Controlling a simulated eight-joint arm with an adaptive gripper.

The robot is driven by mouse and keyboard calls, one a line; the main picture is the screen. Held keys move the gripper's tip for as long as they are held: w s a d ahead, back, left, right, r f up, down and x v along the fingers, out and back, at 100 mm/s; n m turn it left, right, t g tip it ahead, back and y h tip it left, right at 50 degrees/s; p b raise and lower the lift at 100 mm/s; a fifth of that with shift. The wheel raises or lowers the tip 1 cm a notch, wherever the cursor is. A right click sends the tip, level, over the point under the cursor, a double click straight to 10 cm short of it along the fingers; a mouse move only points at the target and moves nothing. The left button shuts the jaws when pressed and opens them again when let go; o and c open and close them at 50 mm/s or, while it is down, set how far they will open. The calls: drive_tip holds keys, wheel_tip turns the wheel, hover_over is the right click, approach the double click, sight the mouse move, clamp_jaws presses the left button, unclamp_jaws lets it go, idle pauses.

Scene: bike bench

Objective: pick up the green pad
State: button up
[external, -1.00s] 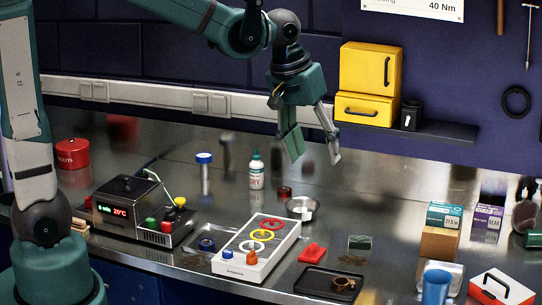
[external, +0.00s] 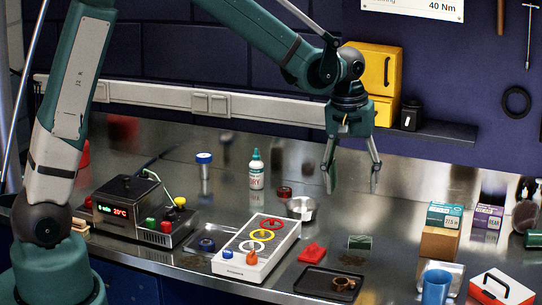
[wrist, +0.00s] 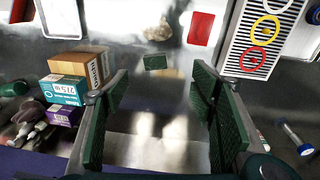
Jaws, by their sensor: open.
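The green pad (external: 360,242) is a small dark green block on the metal bench, right of the red pad and behind the black tray. My gripper (external: 352,182) is open and empty, pointing down, well above the bench and over the area behind the green pad. Its two green-padded fingers (wrist: 160,120) stand wide apart in the wrist view, with bare metal between them.
A red pad (external: 312,253) lies left of the green pad. A black tray (external: 312,283) holds a brown ring. A metal bowl (external: 301,207) and white board with rings (external: 240,262) are left. Boxes (external: 440,242) stand right. A yellow cabinet (external: 371,62) is behind.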

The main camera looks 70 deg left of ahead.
drive_tip(key=n+g, duration=0.1)
drive_tip(key=n, duration=0.1)
hover_over(361, 235)
wheel_tip(361, 235, down, 8)
drive_tip(key=shift+s+d+f, duration=0.1)
drive_tip(key=shift+s+f, duration=0.05)
drive_tip(key=shift+f, duration=0.1)
drive_tip(key=shift+f, duration=1.25)
drive_tip(key=shift+f, duration=0.15)
drive_tip(key=shift+f+p, duration=0.3)
drive_tip(key=shift+f, duration=2.15)
drive_tip(key=shift+c, duration=0.7)
drive_tip(key=c, duration=0.6)
